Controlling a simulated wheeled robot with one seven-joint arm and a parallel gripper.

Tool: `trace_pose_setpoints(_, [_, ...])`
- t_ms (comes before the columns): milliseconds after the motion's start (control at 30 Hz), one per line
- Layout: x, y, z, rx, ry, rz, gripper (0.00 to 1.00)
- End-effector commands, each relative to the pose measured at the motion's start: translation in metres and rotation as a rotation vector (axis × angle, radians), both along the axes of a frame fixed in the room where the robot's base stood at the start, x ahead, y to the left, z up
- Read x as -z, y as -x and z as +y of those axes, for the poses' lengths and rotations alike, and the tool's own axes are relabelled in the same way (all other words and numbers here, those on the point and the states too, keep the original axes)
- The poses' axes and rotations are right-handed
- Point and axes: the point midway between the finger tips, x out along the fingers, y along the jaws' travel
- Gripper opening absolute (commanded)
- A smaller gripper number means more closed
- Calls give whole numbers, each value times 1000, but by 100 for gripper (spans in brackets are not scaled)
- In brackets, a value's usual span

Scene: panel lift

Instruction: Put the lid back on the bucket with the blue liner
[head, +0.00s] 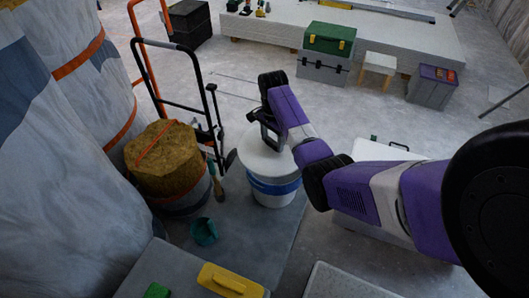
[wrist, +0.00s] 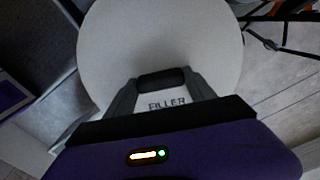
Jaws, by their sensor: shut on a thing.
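The white bucket (head: 272,200) stands on the grey floor in the middle of the head view, with the blue liner (head: 275,187) showing as a band around its upper part. The round pale lid (head: 253,162) is over the bucket's top, its near left edge reaching a little past the bucket's side. I cannot tell whether it touches the rim. In the wrist view the lid (wrist: 160,40) fills the upper middle, with the word FILLER on it. My gripper (wrist: 162,82) is shut on the lid's dark handle, pointing down; it also shows in the head view (head: 268,136).
A hand truck (head: 180,75) and a brown-filled tub (head: 168,165) stand left of the bucket. A brush (head: 217,185) and teal cup (head: 204,232) are close by. Large wrapped columns line the left. A toolbox stack (head: 326,55) stands behind.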

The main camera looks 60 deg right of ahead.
Motion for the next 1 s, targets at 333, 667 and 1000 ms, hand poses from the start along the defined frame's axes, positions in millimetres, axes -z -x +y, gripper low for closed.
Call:
trace_pose_setpoints(333, [35,2,-17,96,-17,-5,17])
trace_pose_setpoints(667, [49,0,-19,106,-8,-16,17])
trace_pose_setpoints(1000, [78,0,-20,106,-8,-16,17])
